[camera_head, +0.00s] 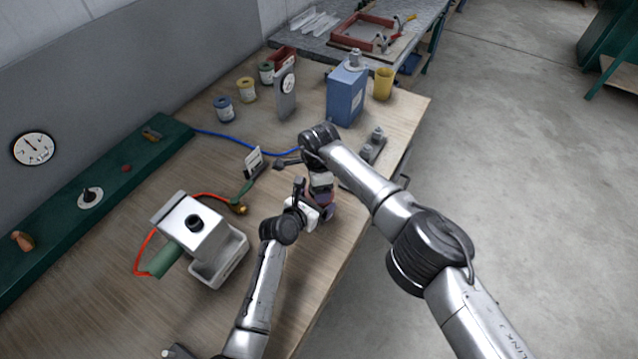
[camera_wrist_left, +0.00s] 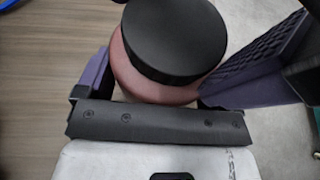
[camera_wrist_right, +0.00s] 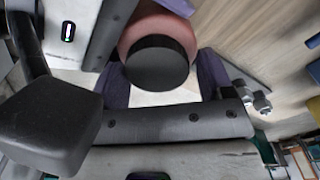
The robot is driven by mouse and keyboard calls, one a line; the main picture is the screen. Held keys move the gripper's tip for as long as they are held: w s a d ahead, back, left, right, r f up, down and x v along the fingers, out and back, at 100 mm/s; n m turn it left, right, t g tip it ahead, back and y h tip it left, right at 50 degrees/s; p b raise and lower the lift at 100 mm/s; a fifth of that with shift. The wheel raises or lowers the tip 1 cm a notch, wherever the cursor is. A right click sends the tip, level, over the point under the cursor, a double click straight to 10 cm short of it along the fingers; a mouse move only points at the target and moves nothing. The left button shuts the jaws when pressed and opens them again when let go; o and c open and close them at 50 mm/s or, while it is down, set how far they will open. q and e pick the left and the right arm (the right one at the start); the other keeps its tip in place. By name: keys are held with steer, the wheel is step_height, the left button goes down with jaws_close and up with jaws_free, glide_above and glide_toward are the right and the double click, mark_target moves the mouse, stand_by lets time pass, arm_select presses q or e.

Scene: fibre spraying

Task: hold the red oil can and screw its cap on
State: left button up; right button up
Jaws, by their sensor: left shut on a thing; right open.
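The red oil can (camera_wrist_left: 150,92) looks dull pink-red and is round. My left gripper (camera_wrist_left: 172,78) is shut on it, with a purple finger on each side. The black round cap (camera_wrist_left: 174,38) sits over the can's top. I cannot tell how tightly it is seated. My right gripper (camera_wrist_right: 161,78) is open, its purple fingers on either side of the cap. The cap (camera_wrist_right: 157,63) and can (camera_wrist_right: 152,24) also show in the right wrist view. In the head view both grippers meet near the bench's right edge and mostly hide the can.
A white-grey device (camera_head: 190,222) stands left of my left arm. A blue canister (camera_head: 346,95), yellow cup (camera_head: 383,83) and dial stand (camera_head: 286,92) stand farther back. A small card holder (camera_head: 254,163) is left of the grippers. The wooden bench (camera_head: 110,290) is clear at front left.

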steer(key=shift+r, duration=2.2)
steer(key=shift+c, duration=0.5)
steer(key=shift+a+r, duration=0.15)
steer(key=shift+r, duration=0.1)
steer(key=shift+w+a+r+n+y, duration=0.1)
steer(key=shift+a+r+n+y, duration=0.15)
steer(key=shift+r, duration=0.3)
steer(key=shift+w+a+r+n+y, duration=0.15)
steer(key=shift+r+n, duration=0.2)
steer(key=shift+r, duration=0.2)
steer(key=n, duration=0.3)
steer(key=shift+s+d+r, duration=0.15)
steer(key=shift+r, duration=0.2)
steer(key=n, duration=0.5)
steer(key=shift+s+d+n+h, duration=0.15)
steer(key=shift+d+n+h, duration=0.15)
steer(key=shift+h, duration=0.1)
steer(key=shift+f, duration=3.95)
